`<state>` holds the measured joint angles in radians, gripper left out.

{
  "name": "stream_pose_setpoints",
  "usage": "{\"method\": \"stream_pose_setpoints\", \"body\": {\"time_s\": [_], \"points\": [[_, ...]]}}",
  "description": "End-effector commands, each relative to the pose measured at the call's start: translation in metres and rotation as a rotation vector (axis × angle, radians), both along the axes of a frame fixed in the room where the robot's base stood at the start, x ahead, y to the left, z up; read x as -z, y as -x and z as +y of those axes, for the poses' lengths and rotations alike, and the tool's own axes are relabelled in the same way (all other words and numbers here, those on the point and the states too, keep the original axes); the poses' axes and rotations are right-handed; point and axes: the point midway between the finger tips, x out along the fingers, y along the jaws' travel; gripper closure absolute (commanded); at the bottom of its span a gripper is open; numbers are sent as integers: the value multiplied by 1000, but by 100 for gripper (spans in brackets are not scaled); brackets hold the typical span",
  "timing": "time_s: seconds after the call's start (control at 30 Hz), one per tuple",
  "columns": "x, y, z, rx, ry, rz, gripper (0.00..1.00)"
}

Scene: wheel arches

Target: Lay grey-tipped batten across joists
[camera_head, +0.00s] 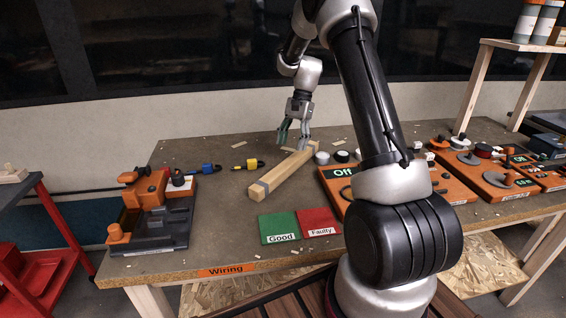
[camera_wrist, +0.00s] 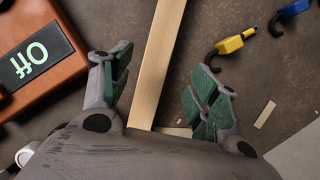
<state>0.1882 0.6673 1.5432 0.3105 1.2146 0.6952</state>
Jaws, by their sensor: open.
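A long pale wooden batten (camera_head: 284,177) lies on the workbench, running from near-left to far-right, with a grey band close to its near end. My gripper (camera_head: 293,141) is open above the far part of the batten. In the wrist view its green-padded fingers (camera_wrist: 162,70) stand apart on either side of the batten, with nothing held. I cannot tell how high the fingertips are above the bench. No joists are clearly visible in either view.
A yellow connector (camera_head: 248,165) and a blue one (camera_head: 205,168) lie left of the batten. Green "Good" (camera_head: 279,226) and red "Faulty" (camera_head: 318,221) mats lie in front. An orange "Off" box (camera_head: 333,185) stands close on the right. An orange-and-grey device (camera_head: 150,215) occupies the left end.

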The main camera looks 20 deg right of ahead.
Motion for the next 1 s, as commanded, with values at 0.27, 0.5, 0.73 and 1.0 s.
{"method": "stream_pose_setpoints", "body": {"time_s": [0.27, 0.5, 0.73, 1.0], "points": [[26, 7, 9, -1, -1, 3, 39], [59, 19, 19, 0, -1, 4, 39], [72, 21, 24, 0, 0, 0, 39], [72, 20, 23, 0, 0, 0, 63]]}}
